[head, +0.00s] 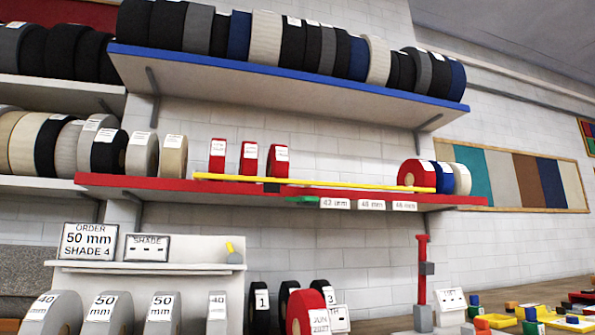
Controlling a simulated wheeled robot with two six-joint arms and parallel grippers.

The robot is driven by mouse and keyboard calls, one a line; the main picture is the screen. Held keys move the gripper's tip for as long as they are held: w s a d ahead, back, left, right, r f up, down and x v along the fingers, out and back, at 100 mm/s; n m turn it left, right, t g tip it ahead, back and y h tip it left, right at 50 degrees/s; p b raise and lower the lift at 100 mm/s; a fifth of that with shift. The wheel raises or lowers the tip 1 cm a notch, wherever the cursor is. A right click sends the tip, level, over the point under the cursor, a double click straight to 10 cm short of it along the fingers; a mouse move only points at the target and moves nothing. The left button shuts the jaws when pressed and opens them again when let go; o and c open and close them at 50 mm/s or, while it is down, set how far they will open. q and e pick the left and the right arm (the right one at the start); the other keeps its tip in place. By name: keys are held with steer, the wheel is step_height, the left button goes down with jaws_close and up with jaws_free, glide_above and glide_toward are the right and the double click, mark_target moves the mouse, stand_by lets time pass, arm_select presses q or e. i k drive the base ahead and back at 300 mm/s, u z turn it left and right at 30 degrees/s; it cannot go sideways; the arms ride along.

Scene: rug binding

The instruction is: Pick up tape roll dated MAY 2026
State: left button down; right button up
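No roll label that I can read says MAY 2026. Three narrow red tape rolls stand on the red shelf: the left one (217,168), the middle one (249,166) and the right one (278,168). Their white labels are too small to read. A wider red roll (413,176) stands further right on the same shelf, beside a blue and a cream roll. Another red roll (299,313) stands low at the bottom, with a label that seems to read JUN 2027. Neither of my grippers is in view.
A yellow bar (330,186) runs along the front of the red shelf (150,182). A blue-edged shelf (290,72) full of rolls hangs above. Signs reading "ORDER 50 mm SHADE 4" (88,241) and "SHADE" (147,248) stand lower left. A red post (422,268) rises lower right near small coloured blocks.

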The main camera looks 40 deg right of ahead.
mark_target(278, 160)
steer(key=z, duration=0.9)
steer(key=i, duration=0.2)
